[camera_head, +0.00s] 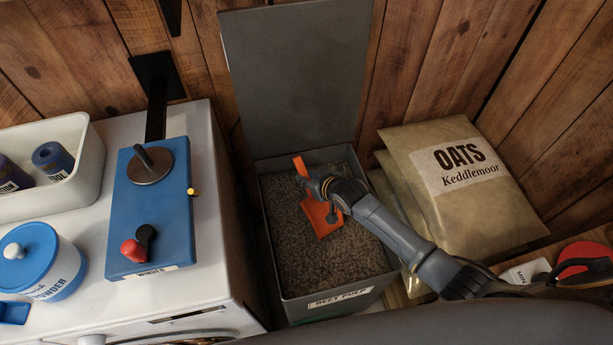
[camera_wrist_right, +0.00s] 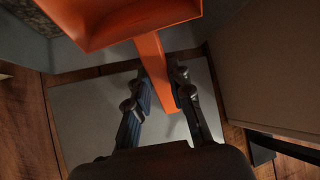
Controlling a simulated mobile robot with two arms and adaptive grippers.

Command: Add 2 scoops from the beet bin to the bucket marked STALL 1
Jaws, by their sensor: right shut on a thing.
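The beet bin (camera_head: 262,232) is a grey box with its lid open against the wall and a label that reads BEET PULP. Brown granular feed (camera_head: 345,258) fills much of it. My right gripper (camera_head: 323,190) is over the bin, shut on the handle of an orange scoop (camera_head: 322,217). In the right wrist view the scoop (camera_wrist_right: 125,22) extends beyond the fingers (camera_wrist_right: 160,88), with its handle between them. I see no feed on its visible orange surface. Whether it touches the feed I cannot tell. The STALL 1 bucket and my left gripper are not in view.
Left of the bin a white cabinet (camera_head: 222,205) carries a blue winder board (camera_head: 122,225), a white tray (camera_head: 92,160) and a blue-lidded powder tub (camera_head: 62,280). Right of the bin stand OATS sacks (camera_head: 490,215). The raised lid (camera_head: 295,80) and wooden wall close the back.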

